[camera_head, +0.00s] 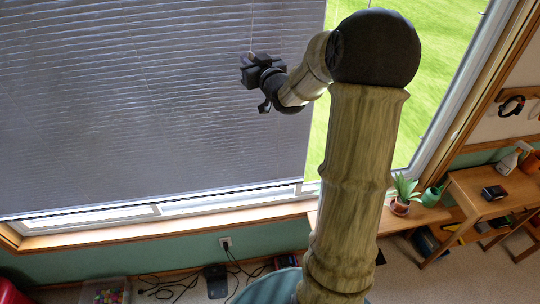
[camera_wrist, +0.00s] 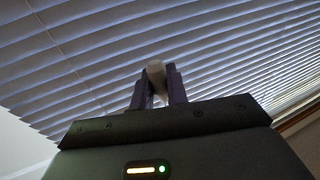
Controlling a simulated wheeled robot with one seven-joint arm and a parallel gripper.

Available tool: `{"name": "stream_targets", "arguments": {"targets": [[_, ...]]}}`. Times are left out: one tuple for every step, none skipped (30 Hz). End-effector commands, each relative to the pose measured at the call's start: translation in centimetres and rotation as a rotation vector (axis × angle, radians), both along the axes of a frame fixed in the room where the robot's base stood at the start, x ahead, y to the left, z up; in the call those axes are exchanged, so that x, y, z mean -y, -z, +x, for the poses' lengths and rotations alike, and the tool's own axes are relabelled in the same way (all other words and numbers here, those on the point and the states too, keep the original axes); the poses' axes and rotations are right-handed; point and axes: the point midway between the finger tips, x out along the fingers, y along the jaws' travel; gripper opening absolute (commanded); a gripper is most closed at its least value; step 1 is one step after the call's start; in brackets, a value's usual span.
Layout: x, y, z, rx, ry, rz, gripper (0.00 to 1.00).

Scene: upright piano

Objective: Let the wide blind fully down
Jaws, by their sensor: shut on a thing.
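The wide blind (camera_head: 130,110) is grey and slatted and covers most of the large window in the head view. Its bottom edge hangs a little above the sill, with a strip of window frame showing below it. Its slats (camera_wrist: 60,70) fill the upper part of the wrist view. My gripper (camera_head: 248,62) is in front of the blind near its right side. In the wrist view my gripper (camera_wrist: 158,88) is shut on a small pale knob (camera_wrist: 155,72) between its fingers. A thin cord (camera_head: 253,25) runs up from the gripper in the head view.
The wooden sill (camera_head: 150,232) runs below the blind. Uncovered glass with green lawn (camera_head: 450,60) lies at the right. A potted plant (camera_head: 402,195) stands at the right, by a wooden desk (camera_head: 490,190). Cables and a bin of coloured balls (camera_head: 105,292) are on the floor.

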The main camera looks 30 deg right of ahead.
Motion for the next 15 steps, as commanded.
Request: {"name": "stream_targets", "arguments": {"targets": [[-0.1, -1.1, 0.0, -0.002, -0.001, -0.001, 0.0], [-0.1, -1.4, 0.0, -0.003, -0.001, -0.001, 0.0], [-0.1, -1.9, 0.0, -0.003, -0.001, 0.0, 0.0], [-0.1, -2.3, 0.0, -0.004, -0.001, 0.0, 0.0], [-0.1, -2.7, 0.0, -0.004, -0.001, 0.0, 0.0], [-0.1, -3.2, 0.0, -0.003, -0.002, -0.001, 0.0], [-0.1, -3.6, 0.0, -0.003, -0.002, -0.002, 0.0], [-0.1, -4.1, 0.0, -0.002, -0.002, -0.002, 0.0], [-0.1, -4.6, 0.0, -0.002, -0.002, -0.002, 0.0], [-0.1, -5.0, 0.0, -0.002, -0.002, -0.001, 0.0], [-0.1, -5.3, 0.0, -0.002, -0.002, -0.001, 0.0], [-0.1, -5.8, 0.0, -0.003, -0.002, -0.001, 0.0], [-0.1, -6.2, 0.0, -0.003, -0.002, -0.001, 0.0], [-0.1, -6.6, 0.0, -0.003, -0.002, -0.001, 0.0], [-0.1, -6.9, 0.0, -0.003, -0.002, -0.001, 0.0]]}}
